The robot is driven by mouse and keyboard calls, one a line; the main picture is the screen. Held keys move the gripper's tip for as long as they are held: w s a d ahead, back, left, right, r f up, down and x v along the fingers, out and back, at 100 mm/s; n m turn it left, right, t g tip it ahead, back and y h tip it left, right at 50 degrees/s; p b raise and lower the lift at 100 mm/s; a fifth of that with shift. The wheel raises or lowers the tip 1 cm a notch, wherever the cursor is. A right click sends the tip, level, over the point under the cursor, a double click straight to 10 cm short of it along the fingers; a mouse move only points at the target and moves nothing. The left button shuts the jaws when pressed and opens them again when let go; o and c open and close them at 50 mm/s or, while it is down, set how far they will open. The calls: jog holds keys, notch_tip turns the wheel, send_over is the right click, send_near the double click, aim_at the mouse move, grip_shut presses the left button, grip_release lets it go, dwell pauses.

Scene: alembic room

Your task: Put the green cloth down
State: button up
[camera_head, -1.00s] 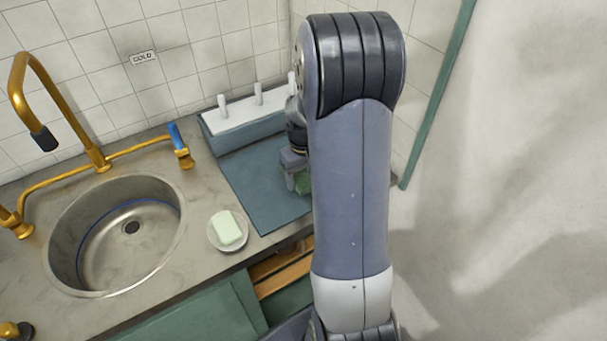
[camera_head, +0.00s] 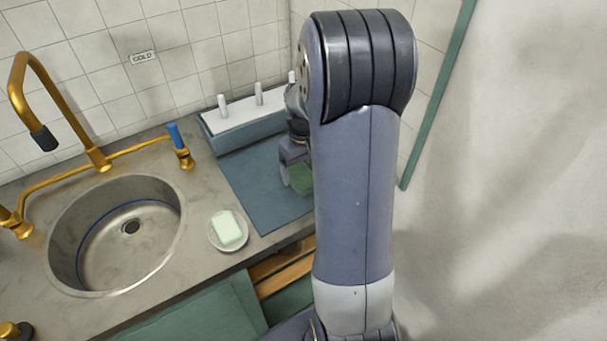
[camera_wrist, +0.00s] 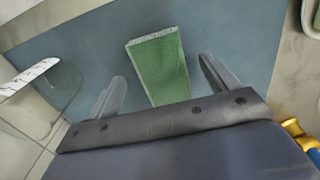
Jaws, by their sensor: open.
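The green cloth (camera_wrist: 160,68) is a small folded block with a pale edge, lying on the blue-grey mat (camera_wrist: 235,35). In the head view the cloth (camera_head: 301,181) shows on the right part of the mat (camera_head: 255,190), partly covered by my arm. My gripper (camera_wrist: 163,72) is open, with one finger on each side of the cloth and a visible gap on both sides. In the head view my gripper (camera_head: 296,176) is low over the mat, and its far finger is hidden.
A blue-grey box with a white pegged top (camera_head: 243,118) stands behind the mat. A soap bar (camera_head: 227,228) on a dish (camera_head: 213,242) and a round sink (camera_head: 85,250) with brass taps (camera_head: 97,158) are to the left. An open drawer (camera_head: 283,275) is below the counter edge.

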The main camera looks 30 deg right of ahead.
aim_at(304, 179)
notch_tip(304, 179, up, 9)
dwell(0.3)
notch_tip(304, 179, down, 12)
jog(key=shift+s+f, duration=0.1)
notch_tip(304, 179, up, 2)
jog(key=shift+r, duration=0.8)
